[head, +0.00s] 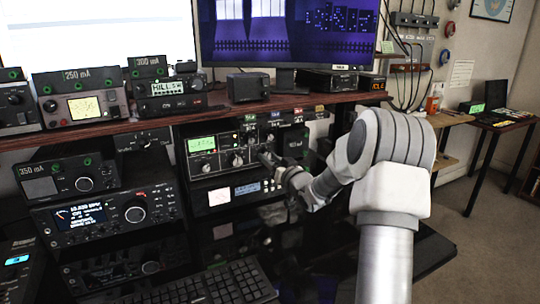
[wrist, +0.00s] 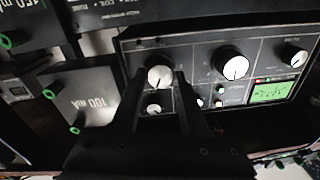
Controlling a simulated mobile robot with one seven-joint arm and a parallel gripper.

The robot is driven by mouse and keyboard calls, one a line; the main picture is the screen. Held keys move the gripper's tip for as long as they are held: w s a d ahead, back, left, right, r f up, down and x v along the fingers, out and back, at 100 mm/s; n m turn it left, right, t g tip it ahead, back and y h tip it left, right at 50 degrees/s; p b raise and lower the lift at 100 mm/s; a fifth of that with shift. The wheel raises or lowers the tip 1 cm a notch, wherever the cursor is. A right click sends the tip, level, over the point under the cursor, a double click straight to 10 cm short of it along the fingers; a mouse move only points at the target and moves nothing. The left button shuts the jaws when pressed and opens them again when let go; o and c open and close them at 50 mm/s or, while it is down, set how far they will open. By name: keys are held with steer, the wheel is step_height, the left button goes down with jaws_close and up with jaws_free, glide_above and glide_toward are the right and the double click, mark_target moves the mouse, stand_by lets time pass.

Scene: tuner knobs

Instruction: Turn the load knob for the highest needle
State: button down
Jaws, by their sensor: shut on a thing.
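The tuner (head: 222,150) is a dark panel on the shelf below the monitor, with several pale knobs and a lit green meter (head: 201,144). In the wrist view the tuner appears upside down, with its green meter (wrist: 271,92) at the right; the needle is too small to read. My gripper (head: 272,162) reaches the tuner's right end from the right. In the wrist view my gripper (wrist: 160,78) has a finger on each side of a white-faced knob (wrist: 159,76) and is shut on it. I cannot read the label that would show if this is the load knob.
A larger knob (wrist: 234,66) sits beside the held one, and a small knob (wrist: 154,109) lies close to the fingers. A keyboard (head: 215,285) lies below, and a shelf edge (head: 110,137) runs above.

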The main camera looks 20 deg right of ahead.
steer(key=shift+m+p, duration=0.3)
steer(key=shift+m, duration=0.3)
steer(key=shift+c, duration=2.2)
jaws_free()
steer(key=shift+s, duration=0.1)
steer(key=s+d+p, duration=0.1)
steer(key=s+p, duration=0.1)
steer(key=s, duration=1.5)
steer(key=shift+d+f+p, duration=0.15)
steer(key=shift+f+p, duration=0.05)
steer(key=shift+p, duration=0.15)
